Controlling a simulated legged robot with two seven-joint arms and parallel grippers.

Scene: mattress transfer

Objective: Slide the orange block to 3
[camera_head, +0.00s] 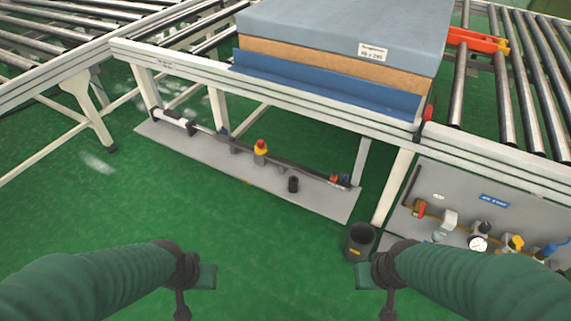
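A small block with an orange-red top and yellow base (260,147) sits around the middle of a dark rail (300,172) on a grey panel low under the conveyor. A larger orange-red piece (478,40) lies across the rollers right of the mattress. I cannot tell which is the task's orange block, and no mark "3" is readable. My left gripper (203,277) and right gripper (369,276) are low in the picture, apart from both, over the green floor. Only plate-like green parts of them show. Their fingers cannot be made out.
A grey-blue mattress (340,25) with a tan side lies on the conveyor above a blue strip (320,85). A black bin (360,241) stands on the floor near my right gripper. A panel with gauges and valves (480,215) is at right. The floor at lower centre is clear.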

